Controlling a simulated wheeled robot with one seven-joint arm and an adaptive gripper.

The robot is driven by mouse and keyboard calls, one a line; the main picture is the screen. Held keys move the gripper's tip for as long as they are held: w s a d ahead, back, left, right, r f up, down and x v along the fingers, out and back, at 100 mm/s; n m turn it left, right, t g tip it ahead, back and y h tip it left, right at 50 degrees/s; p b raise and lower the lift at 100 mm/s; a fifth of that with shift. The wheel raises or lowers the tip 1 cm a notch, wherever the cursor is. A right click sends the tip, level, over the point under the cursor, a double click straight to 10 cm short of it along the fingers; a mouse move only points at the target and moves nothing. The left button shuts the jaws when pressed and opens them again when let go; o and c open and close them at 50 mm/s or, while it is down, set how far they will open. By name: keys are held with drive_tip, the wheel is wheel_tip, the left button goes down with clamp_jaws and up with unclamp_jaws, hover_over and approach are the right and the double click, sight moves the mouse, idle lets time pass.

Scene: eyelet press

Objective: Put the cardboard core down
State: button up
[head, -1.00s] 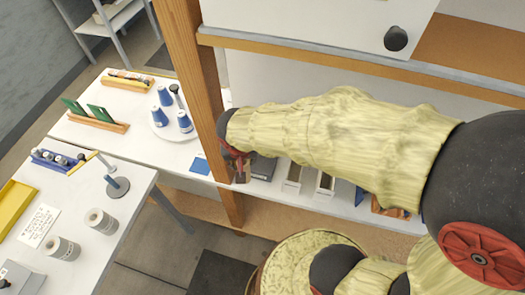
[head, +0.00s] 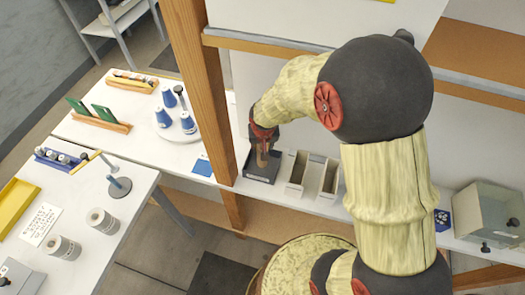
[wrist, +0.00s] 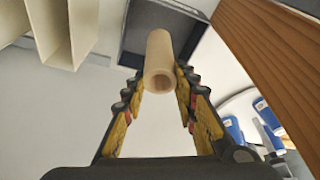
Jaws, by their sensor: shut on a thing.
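The cardboard core (head: 263,157) is a plain tan tube. My gripper (head: 263,143) is shut on it and holds it roughly upright, pointing down at the dark tray (head: 251,175) on the shelf. In the wrist view the core (wrist: 159,52) sits between the two fingers of my gripper (wrist: 160,80), with its hollow end facing the camera. Its far end is over the dark tray (wrist: 133,38). I cannot tell whether it touches the tray floor.
Two narrow open bins (head: 297,172) (head: 329,181) stand right of the tray. A wooden post (head: 206,110) rises close on the left. A grey box with a knob (head: 480,215) stands at the far right.

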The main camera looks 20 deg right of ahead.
drive_tip(key=shift+f, duration=1.6)
drive_tip(key=shift+f+b, duration=0.15)
drive_tip(key=shift+b, duration=0.25)
drive_tip(key=o, duration=1.1)
drive_tip(key=shift+o, duration=0.4)
drive_tip(key=s+r+t+p, duration=0.1)
drive_tip(key=s+r, duration=0.3)
drive_tip(key=r, duration=0.7)
drive_tip(key=s+r+p, duration=0.1)
drive_tip(key=s+r, duration=0.4)
drive_tip(key=r, duration=0.7)
drive_tip(key=s+r+n+t, duration=0.1)
drive_tip(key=s+r+n, duration=0.1)
drive_tip(key=s+r, duration=0.7)
drive_tip(key=s, duration=0.4)
drive_tip(key=shift+n+y, duration=0.4)
